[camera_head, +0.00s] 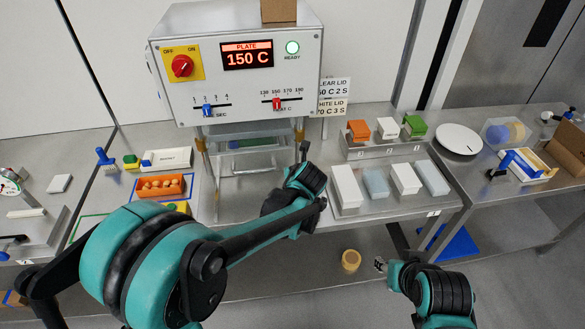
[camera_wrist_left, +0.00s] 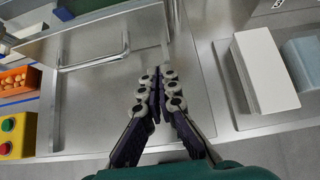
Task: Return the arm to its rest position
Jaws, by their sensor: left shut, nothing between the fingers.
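My left arm is teal and black and reaches across the bench from the left in the head view. Its gripper (camera_head: 305,152) is in front of the sealing machine (camera_head: 240,90), over the bare steel plate. In the left wrist view the left gripper (camera_wrist_left: 163,75) has its fingers together with nothing between them. A metal handle (camera_wrist_left: 95,58) lies to the left of the fingertips. My right gripper (camera_head: 380,264) shows small at the lower right, in front of the bench's front edge; its fingers are too small to read.
White and pale blue boxes (camera_head: 346,186) stand right of my left gripper. Orange, white and green stacks (camera_head: 358,130) are behind them. An orange tray (camera_head: 144,190) with round brown items is at left. A tan round container (camera_head: 351,260) is below the bench's front edge.

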